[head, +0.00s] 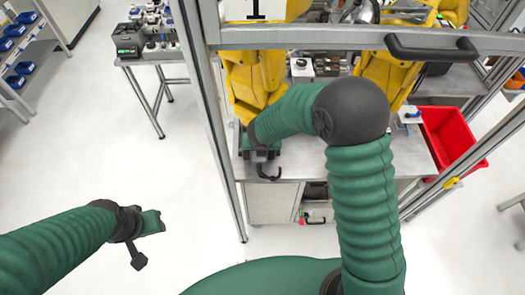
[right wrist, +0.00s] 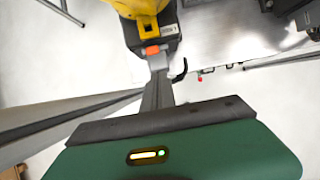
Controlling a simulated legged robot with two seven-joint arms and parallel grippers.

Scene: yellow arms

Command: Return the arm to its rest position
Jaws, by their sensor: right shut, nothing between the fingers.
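My right arm, green with a dark elbow, reaches up the middle of the head view and bends left. Its gripper (head: 266,170) hangs over the left front edge of the grey workbench (head: 302,160), inside the metal-framed cell. In the right wrist view the dark fingers (right wrist: 157,82) are together with nothing between them, pointing toward a yellow robot arm (right wrist: 138,8). I cannot tell whether they touch it. My left gripper (head: 142,240) is at the lower left, over open floor and away from everything. Its fingers are too unclear to judge.
Metal frame posts (head: 212,120) and a top bar with a black handle (head: 430,48) surround my right arm. Yellow robot arms (head: 252,82) stand inside. A red bin (head: 452,138) is at the right.

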